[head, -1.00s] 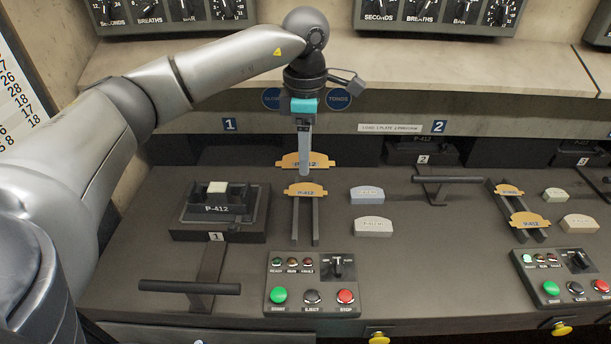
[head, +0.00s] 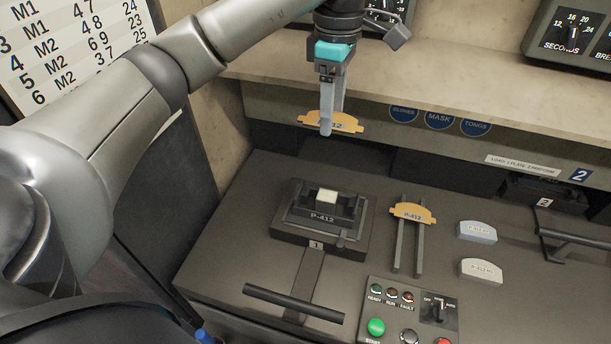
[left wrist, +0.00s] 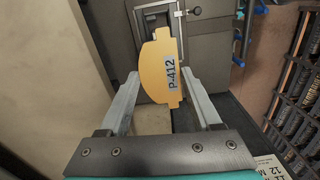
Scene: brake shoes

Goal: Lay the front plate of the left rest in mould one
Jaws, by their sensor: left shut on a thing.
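My left gripper (head: 327,128) is shut on an orange-yellow plate (head: 347,123) marked P-412 and holds it in the air above and behind mould one. In the left wrist view the plate (left wrist: 158,68) sits between the two fingers, its label facing right. Mould one (head: 290,232) is a dark block marked P-412, with a pale piece (head: 327,196) between its dark uprights. The left rest (head: 399,248) has two dark rails and bears one orange plate (head: 413,212) at its back end; its front part is bare. My right gripper is out of view.
A black bar handle (head: 293,303) lies in front of mould one. A button panel (head: 410,310) stands in front of the rest. Two pale pads, one bluish (head: 477,231) and one cream (head: 481,270), lie right of the rest. A shelf (head: 420,95) overhangs behind.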

